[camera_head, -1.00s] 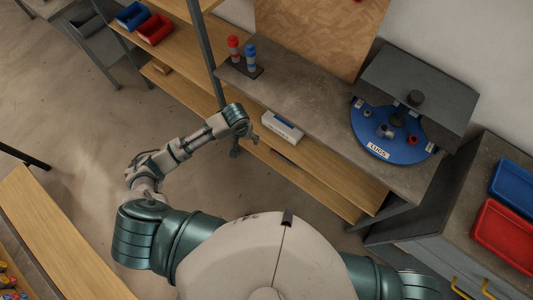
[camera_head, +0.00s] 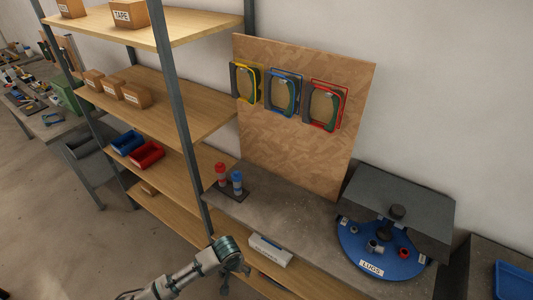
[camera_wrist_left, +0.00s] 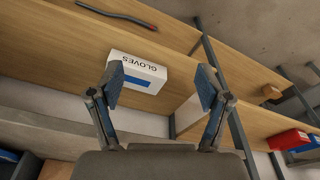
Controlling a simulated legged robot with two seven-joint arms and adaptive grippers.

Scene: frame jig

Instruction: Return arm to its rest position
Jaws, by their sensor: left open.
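My left arm comes in from the bottom of the head view, and my left gripper (camera_head: 235,281) is at the lower middle, in front of the bench and shelf edge. In the left wrist view my left gripper (camera_wrist_left: 165,92) has its two fingers wide apart with nothing between them. A white gloves box (camera_wrist_left: 137,72) lies beyond the fingertips on a wooden shelf; it also shows in the head view (camera_head: 270,250), just right of the gripper and apart from it. My right gripper is not in view.
A blue lugs turntable (camera_head: 365,262) sits under a grey cover on the bench. Red and blue cylinders (camera_head: 229,180) stand in a dark holder. Coloured frames hang on a chipboard panel (camera_head: 300,140). Red bin (camera_head: 147,154) and blue bin (camera_head: 127,142) sit on the left shelving. Open floor lies left.

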